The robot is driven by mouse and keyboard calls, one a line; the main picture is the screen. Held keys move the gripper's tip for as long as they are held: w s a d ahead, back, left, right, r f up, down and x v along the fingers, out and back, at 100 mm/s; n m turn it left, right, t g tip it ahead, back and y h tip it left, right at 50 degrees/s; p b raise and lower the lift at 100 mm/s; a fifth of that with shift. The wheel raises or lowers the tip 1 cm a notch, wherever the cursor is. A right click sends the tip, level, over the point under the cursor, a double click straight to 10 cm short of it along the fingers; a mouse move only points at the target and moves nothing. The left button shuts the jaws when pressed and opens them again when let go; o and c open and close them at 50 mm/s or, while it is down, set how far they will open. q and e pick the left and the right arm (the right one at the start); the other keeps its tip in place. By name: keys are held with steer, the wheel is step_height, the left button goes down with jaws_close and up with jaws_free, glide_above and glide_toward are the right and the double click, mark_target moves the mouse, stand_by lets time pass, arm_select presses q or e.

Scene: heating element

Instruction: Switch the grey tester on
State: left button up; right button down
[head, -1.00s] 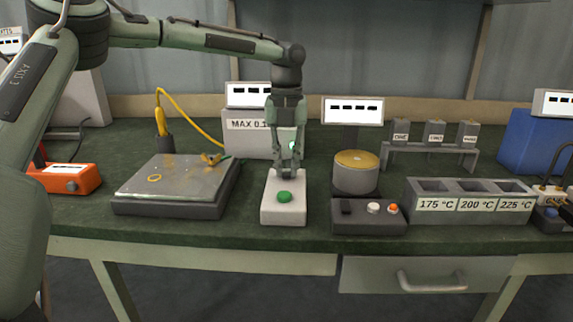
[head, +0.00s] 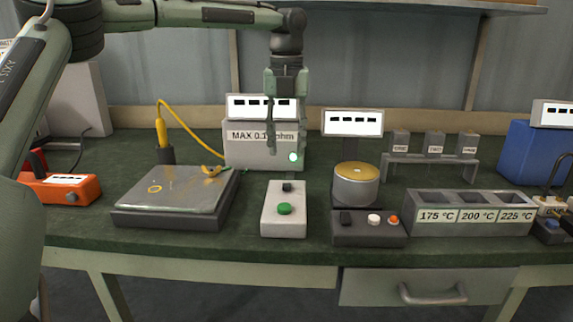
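A grey box marked "MAX 0.1 ohm" (head: 250,158) stands at the back with a small display (head: 245,101) on top and a lit round spot on its front. In front of it is a light grey control box (head: 284,225) with a green button (head: 285,208) and a small black switch (head: 287,187). Which of these is the tester I cannot tell for sure; they may belong together. My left gripper (head: 287,150) points down above the control box, its fingers apart and empty, partly covering the marked box. My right gripper is not in view.
A grey plate (head: 175,190) with a yellow probe lies left. A dark box (head: 368,228) with a switch and buttons, below a brass-topped cylinder (head: 356,183), stands right. Farther right is a block with temperature-marked wells (head: 470,215). An orange device (head: 70,190) sits far left.

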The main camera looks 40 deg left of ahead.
arm_select(q)
step_height(320, 180, up, 4)
steer(key=shift+f, duration=0.15)
stand_by(0.6)
